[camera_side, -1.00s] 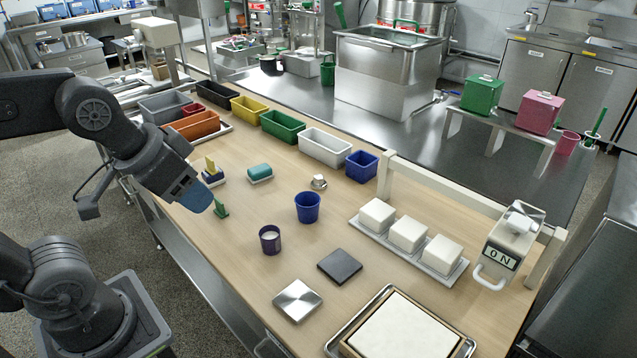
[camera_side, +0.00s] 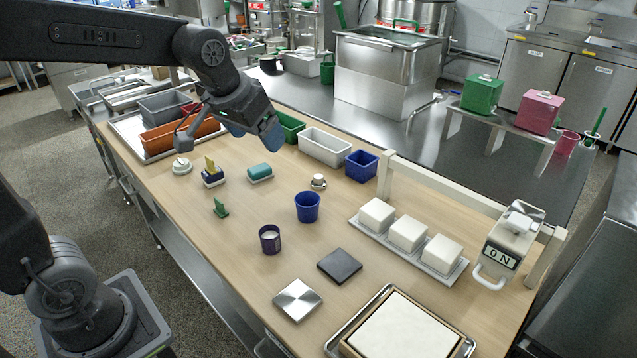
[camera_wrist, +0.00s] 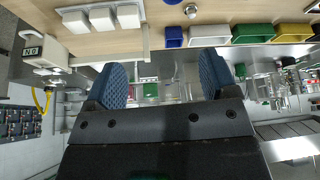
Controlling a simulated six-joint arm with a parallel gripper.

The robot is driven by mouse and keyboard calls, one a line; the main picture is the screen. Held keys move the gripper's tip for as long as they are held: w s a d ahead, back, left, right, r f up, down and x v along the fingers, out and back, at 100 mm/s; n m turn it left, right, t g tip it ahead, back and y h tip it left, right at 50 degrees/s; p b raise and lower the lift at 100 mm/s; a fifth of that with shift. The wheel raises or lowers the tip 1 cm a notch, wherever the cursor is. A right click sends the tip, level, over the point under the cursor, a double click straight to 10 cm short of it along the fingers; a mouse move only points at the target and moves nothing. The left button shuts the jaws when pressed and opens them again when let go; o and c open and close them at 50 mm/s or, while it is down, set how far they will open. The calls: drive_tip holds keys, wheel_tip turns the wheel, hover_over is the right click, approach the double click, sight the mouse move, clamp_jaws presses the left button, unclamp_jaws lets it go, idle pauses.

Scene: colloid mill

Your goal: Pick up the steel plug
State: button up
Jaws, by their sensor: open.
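The steel plug (camera_side: 318,182) is a small round silver piece standing on the wooden table, between the blue cup and the white bin. In the wrist view a small silver piece near the top edge (camera_wrist: 191,11) looks like the same plug. My gripper (camera_side: 262,132) is raised above the table, up and to the left of the plug in the side view, and clear of it. In the wrist view my two blue fingers (camera_wrist: 163,78) stand wide apart with nothing between them.
A blue cup (camera_side: 307,208), a dark purple cup (camera_side: 270,240) and a teal-topped block (camera_side: 260,172) stand near the plug. A white bin (camera_side: 325,148) and a blue bin (camera_side: 361,166) stand behind it. White blocks (camera_side: 408,233) sit on a tray to the right.

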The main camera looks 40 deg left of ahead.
drive_tip(key=w+a+f+n, duration=0.1)
drive_tip(key=w+a+f, duration=0.1)
drive_tip(key=w, duration=0.4)
drive_tip(key=w+a+f, duration=0.2)
drive_tip(key=w+f, duration=0.1)
drive_tip(key=w, duration=0.3)
drive_tip(key=n+g+y, duration=0.1)
drive_tip(key=n, duration=0.1)
approach(318, 176)
drive_tip(key=x, duration=0.4)
drive_tip(key=shift+s+f, duration=0.15)
drive_tip(key=shift+f, duration=0.25)
drive_tip(key=shift+w+x, duration=0.1)
drive_tip(key=shift+x, duration=1.35)
drive_tip(key=shift+w+x, duration=0.15)
drive_tip(key=shift+x, duration=1.35)
drive_tip(key=shift+r, duration=0.15)
drive_tip(key=c, duration=1)
drive_tip(key=shift+r, duration=0.1)
